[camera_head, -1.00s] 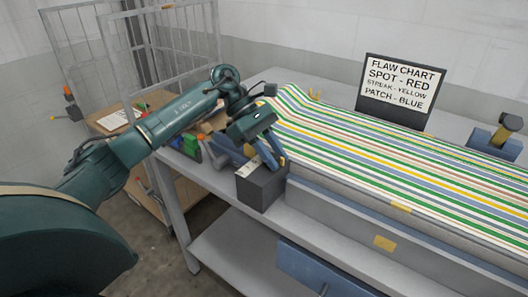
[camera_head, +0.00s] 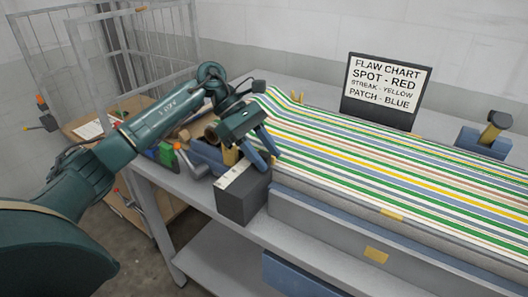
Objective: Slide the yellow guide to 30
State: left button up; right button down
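A small upright yellow piece (camera_head: 230,157), likely the yellow guide, stands behind the dark box at the near left end of the striped cloth. A pale scale strip (camera_head: 233,176) lies on top of the box; its numbers are too small to read. My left gripper (camera_head: 263,157) hangs over the box's back right side, pointing down, just right of the yellow piece. Its two blue fingers are apart, with no object visible between them. Its body partly hides the area behind. I cannot tell whether a finger touches anything. My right gripper is not in view.
The striped cloth (camera_head: 360,158) covers the bench to the right. The dark box (camera_head: 245,202) stands at the bench's front. A flaw chart (camera_head: 386,88) stands behind the cloth. Coloured items (camera_head: 166,154) lie left of the gripper. A wire cage (camera_head: 130,50) stands at back left.

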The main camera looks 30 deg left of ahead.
pick_arm(q)
jog(key=b+v, duration=0.1)
jog(key=v, duration=1.2)
